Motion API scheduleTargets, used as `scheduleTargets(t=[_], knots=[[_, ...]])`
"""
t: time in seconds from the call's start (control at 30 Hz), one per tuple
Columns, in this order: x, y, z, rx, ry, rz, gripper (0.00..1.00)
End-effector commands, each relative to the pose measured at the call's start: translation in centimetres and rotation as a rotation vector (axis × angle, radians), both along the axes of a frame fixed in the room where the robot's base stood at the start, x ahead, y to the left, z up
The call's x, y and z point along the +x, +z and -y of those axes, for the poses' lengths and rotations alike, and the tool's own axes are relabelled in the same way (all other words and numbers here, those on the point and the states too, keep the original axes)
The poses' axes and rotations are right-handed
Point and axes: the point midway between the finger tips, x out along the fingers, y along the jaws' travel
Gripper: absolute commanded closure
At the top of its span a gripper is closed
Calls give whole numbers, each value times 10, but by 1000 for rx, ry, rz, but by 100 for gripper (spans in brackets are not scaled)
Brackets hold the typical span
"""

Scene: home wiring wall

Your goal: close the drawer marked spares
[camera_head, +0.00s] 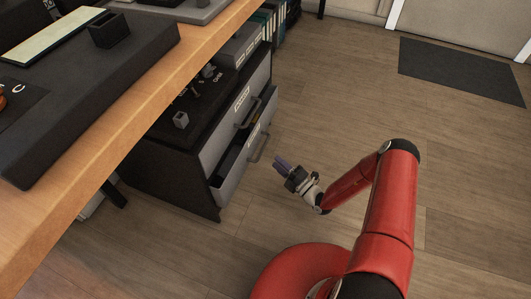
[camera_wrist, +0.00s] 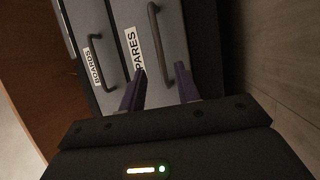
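The drawer marked SPARES (camera_wrist: 133,20) is the lower drawer of the cabinet under the desk. In the head view its grey front (camera_head: 229,178) stands out from the cabinet, with a dark gap behind it, so it is partly open. Its dark bar handle (camera_wrist: 155,35) shows in the wrist view, and the label partly hides behind a finger. My gripper (camera_head: 278,160) is in front of this drawer, to the right of its handle (camera_head: 259,147) in the head view. Contact with the drawer cannot be told.
The cabinet top (camera_head: 177,128) holds small items. The wooden desk edge (camera_head: 130,115) overhangs at the left. Open floor (camera_head: 340,100) lies to the right, with a dark mat (camera_head: 460,72) farther off.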

Motion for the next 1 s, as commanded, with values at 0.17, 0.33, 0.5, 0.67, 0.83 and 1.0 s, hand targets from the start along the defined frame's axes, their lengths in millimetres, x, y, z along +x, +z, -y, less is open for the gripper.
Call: scheduleTargets(t=[0.17,0.33,0.5,0.67,0.83,1.0], knots=[[11,3,-14,10,-4,-2,67],[29,7,-35,7,-2,-1,67],[43,11,-51,7,-3,0,67],[49,13,-58,7,-3,-3,67],[49,13,-58,6,-4,-3,67],[49,13,-58,6,-3,-2,81]])
